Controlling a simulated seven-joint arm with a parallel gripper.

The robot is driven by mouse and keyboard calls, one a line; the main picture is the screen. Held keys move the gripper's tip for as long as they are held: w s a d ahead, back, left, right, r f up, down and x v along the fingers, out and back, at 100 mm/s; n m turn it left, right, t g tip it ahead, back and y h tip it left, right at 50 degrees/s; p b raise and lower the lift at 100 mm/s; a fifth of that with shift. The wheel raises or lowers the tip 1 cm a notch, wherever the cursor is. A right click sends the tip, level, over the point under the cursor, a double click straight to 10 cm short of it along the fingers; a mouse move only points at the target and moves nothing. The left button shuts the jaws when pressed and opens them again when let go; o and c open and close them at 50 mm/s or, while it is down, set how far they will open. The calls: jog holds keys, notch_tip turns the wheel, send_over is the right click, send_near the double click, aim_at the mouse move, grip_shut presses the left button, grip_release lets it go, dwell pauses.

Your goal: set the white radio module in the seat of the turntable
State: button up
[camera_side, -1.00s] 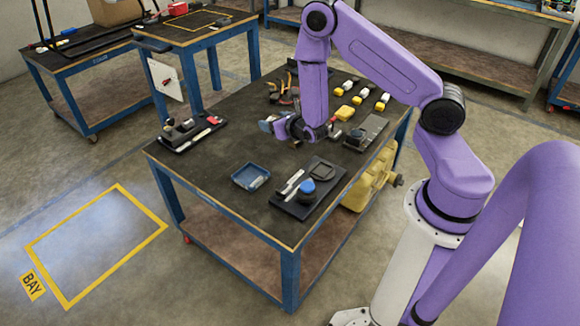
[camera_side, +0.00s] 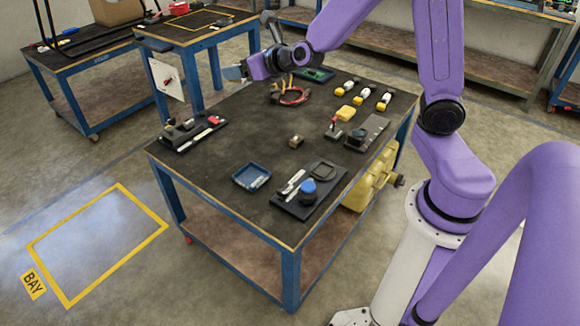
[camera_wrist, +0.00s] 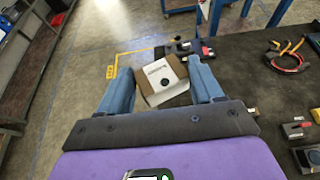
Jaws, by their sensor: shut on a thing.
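My gripper (camera_wrist: 162,88) has its two blue fingers on either side of a box with a white face, a dark round spot and brown sides, which I take to be the white radio module (camera_wrist: 156,72). In the side view my gripper (camera_side: 236,72) is raised over the table's far left edge, pointing left; the module cannot be made out there. I cannot tell for sure which thing is the turntable. A dark round part on a grey plate (camera_side: 357,136) stands at the table's right. A small brown block (camera_side: 297,140) stands mid-table.
The left middle of the table is clear.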

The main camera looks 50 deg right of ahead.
jog(key=d+f+m+h, duration=0.15)
jog(key=d+f, duration=0.25)
jog(key=f, duration=0.5)
jog(key=d+f+m+h, duration=0.1)
jog(key=d+f+h, duration=0.2)
jog(key=d+f, duration=0.35)
jog(key=s+d+f+m, duration=0.1)
jog(key=s+d+f, duration=0.1)
jog(key=s+f, duration=0.2)
jog(key=s+d+f+m+g, duration=0.1)
jog(key=s+f, duration=0.4)
jog(key=f, duration=0.6)
jog(key=shift+d+f, duration=0.2)
jog(key=shift+d, duration=0.4)
jog(key=shift+h, duration=0.25)
send_over(282, 163)
jog(key=f, duration=0.9)
jog(key=shift+s+a, duration=0.2)
jog(key=shift+s, duration=0.2)
jog(key=shift+w+d+f, duration=0.1)
jog(key=shift+w+f, duration=0.2)
jog(key=shift+f, duration=1.5)
